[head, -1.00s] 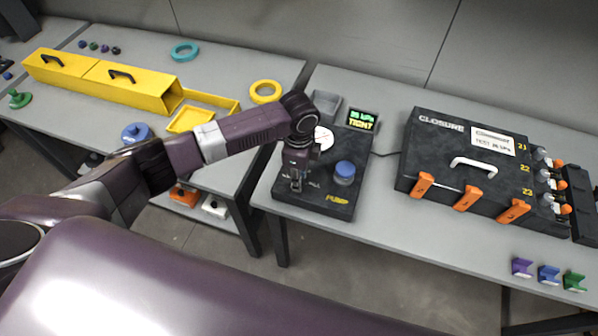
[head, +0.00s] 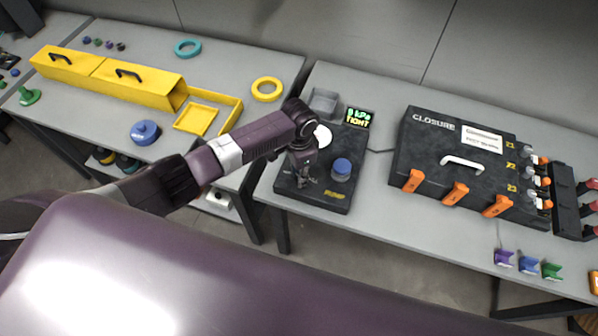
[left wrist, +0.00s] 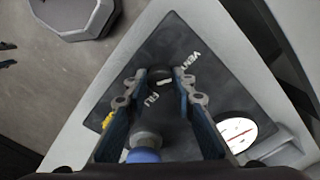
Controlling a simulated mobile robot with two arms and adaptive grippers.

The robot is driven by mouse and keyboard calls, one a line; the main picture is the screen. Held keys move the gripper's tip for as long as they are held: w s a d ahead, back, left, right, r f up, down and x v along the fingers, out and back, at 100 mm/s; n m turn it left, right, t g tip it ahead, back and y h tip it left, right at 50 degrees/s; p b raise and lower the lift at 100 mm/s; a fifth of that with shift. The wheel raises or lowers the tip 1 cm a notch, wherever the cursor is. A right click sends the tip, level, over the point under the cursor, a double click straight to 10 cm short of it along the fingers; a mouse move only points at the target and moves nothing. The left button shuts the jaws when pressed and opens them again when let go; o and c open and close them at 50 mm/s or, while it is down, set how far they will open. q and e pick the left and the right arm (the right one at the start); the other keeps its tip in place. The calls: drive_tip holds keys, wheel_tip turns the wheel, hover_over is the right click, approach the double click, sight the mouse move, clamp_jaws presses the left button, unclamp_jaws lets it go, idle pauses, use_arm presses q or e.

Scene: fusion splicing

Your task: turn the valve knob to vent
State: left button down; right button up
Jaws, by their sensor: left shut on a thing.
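The black pump panel (head: 330,203) lies on the right-hand bench. My left gripper (head: 302,182) reaches down over its left part. In the left wrist view the small dark valve knob (left wrist: 159,73) sits between the fingertips of my left gripper (left wrist: 160,80), which is shut on it. A white mark shows near the knob. The words FILL and VENT are printed on either side of it. The display (head: 358,117) behind the panel reads about 0 kPa and TIGHT. My right gripper is not in view.
A blue knob (head: 341,169) and a white round gauge (head: 322,136) are on the panel near my gripper. A grey tray (head: 323,101) stands behind. The black closure case (head: 440,150) is to the right. A yellow ring (head: 267,90) lies on the left bench.

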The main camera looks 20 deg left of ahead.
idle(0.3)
use_arm(q)
drive_tip(key=c, duration=1.6)
unclamp_jaws()
drive_tip(key=shift+r, duration=0.1)
wheel_tip(320, 180, up, 12)
drive_tip(key=shift+f, duration=0.1)
